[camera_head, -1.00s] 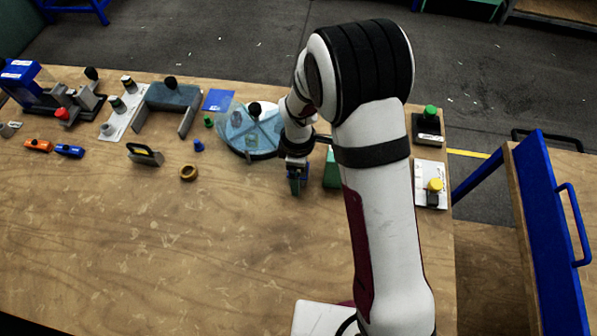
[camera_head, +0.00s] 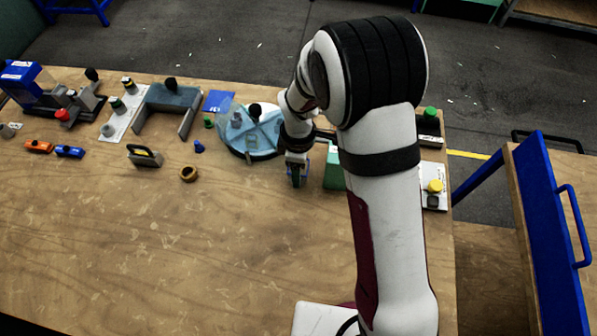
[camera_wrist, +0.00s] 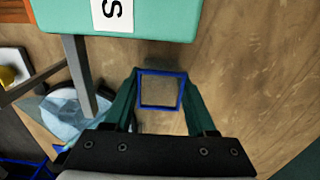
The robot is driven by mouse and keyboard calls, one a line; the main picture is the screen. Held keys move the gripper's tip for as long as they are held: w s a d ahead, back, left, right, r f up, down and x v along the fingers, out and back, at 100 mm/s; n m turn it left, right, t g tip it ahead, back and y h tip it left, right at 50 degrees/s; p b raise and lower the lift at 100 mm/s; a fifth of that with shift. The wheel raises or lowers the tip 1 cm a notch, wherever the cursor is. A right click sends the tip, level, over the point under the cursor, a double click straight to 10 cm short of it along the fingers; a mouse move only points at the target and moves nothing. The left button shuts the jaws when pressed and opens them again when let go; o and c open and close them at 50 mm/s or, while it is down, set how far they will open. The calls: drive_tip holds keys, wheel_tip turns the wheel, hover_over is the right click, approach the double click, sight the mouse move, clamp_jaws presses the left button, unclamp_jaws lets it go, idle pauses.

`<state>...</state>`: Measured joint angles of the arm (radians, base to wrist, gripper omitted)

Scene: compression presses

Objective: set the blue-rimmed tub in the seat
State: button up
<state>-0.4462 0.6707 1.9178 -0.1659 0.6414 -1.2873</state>
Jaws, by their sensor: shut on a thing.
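The blue-rimmed tub (camera_wrist: 160,95) sits between the two green fingers of my gripper (camera_wrist: 162,80) in the wrist view. The gripper is shut on it, with the square blue rim facing the wrist camera and a greyish inside. In the head view my gripper (camera_head: 297,178) hangs over the table just right of the round table with a clear bluish cover (camera_head: 262,140). The tub is too small there to make out clearly. I cannot tell which place is the seat.
A green box (camera_head: 333,170) stands just right of my gripper; in the wrist view a green box (camera_wrist: 60,17) bears a white "S" label. A brass-coloured ring (camera_head: 188,173) and a grey holder (camera_head: 145,156) lie to the left. The table front is clear.

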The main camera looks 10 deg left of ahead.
drive_tip(key=d+r+m, duration=0.8)
drive_tip(key=r+m, duration=0.1)
drive_tip(key=r, duration=0.4)
drive_tip(key=d+r+m, duration=0.9)
drive_tip(key=r, duration=0.4)
drive_tip(key=w+a+f, duration=0.3)
drive_tip(key=w+f, duration=0.7)
drive_tip(key=w+a+f, duration=0.4)
drive_tip(key=w+f, duration=0.6)
drive_tip(key=shift+a+f, duration=0.25)
drive_tip(key=shift+f, duration=0.05)
drive_tip(key=shift+f, duration=2.95)
drive_tip(key=shift+f, duration=0.7)
